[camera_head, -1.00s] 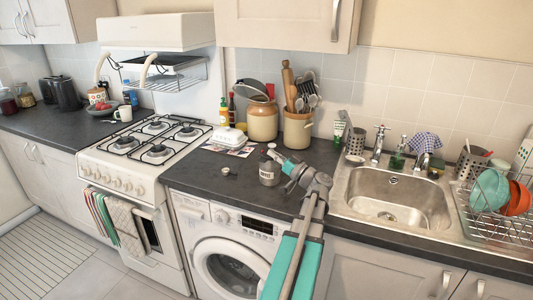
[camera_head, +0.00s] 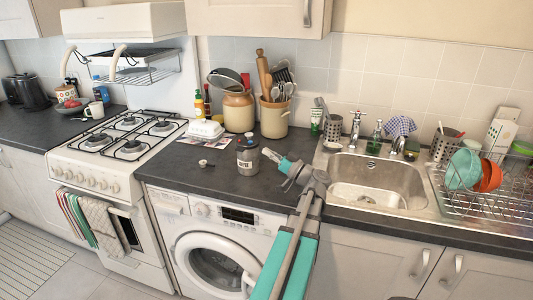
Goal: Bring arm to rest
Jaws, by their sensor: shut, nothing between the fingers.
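My arm (camera_head: 289,260), teal and grey, reaches up from the bottom of the head view over the counter's front edge. My gripper (camera_head: 267,153) is at its far end, small in the picture, shut and empty. It is just right of a glass jar (camera_head: 247,160) with a pale label and appears apart from it. The jar stands upright on the dark counter (camera_head: 190,178). A small round lid-like item (camera_head: 205,163) lies left of the jar.
The sink (camera_head: 375,180) is to the right, with a dish rack (camera_head: 485,195) holding bowls beyond it. The gas hob (camera_head: 130,135) is to the left. The washer (camera_head: 215,250) is under the counter. Utensil crocks (camera_head: 274,118) stand at the back.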

